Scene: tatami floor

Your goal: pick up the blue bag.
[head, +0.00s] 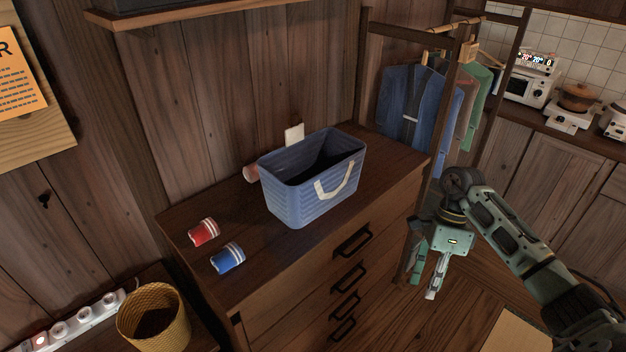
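The blue bag (298,200) is an open-topped, ribbed basket-like bag with a white handle (335,183) on its front side. It stands upright on the wooden chest of drawers (290,262), near the middle of its top. My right gripper (432,292) hangs pointing down to the right of the chest, apart from the bag and lower than the chest top. My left gripper is not in view.
A clothes rack (452,95) stands at the chest's right end. A woven basket (153,318) is lower left.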

